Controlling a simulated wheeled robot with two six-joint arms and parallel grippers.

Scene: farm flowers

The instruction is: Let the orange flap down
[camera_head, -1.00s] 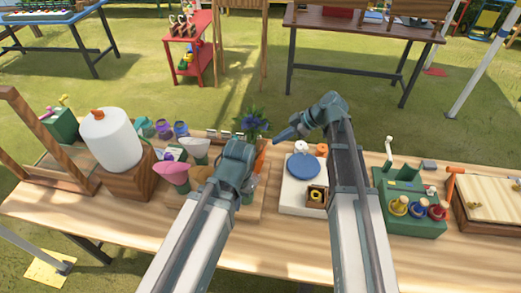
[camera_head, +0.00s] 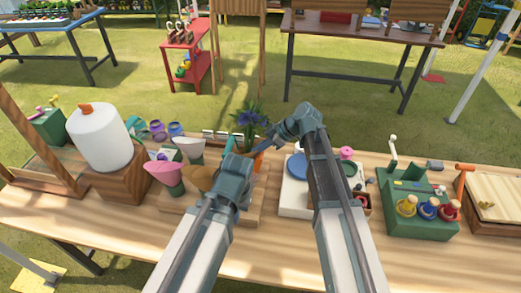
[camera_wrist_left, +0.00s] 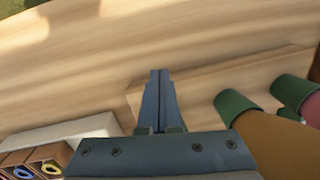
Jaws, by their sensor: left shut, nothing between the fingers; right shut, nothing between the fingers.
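My right gripper (camera_head: 272,138) is shut and empty, pointing down-left close to the orange piece; contact cannot be told.
Pink and white scoops (camera_head: 165,174) and a white bottle (camera_head: 99,137) stand left. Right are a white board (camera_head: 294,200) with a blue disc (camera_head: 297,166), a green rack (camera_head: 425,222) and a wooden box (camera_head: 497,197). The table front is mostly clear.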

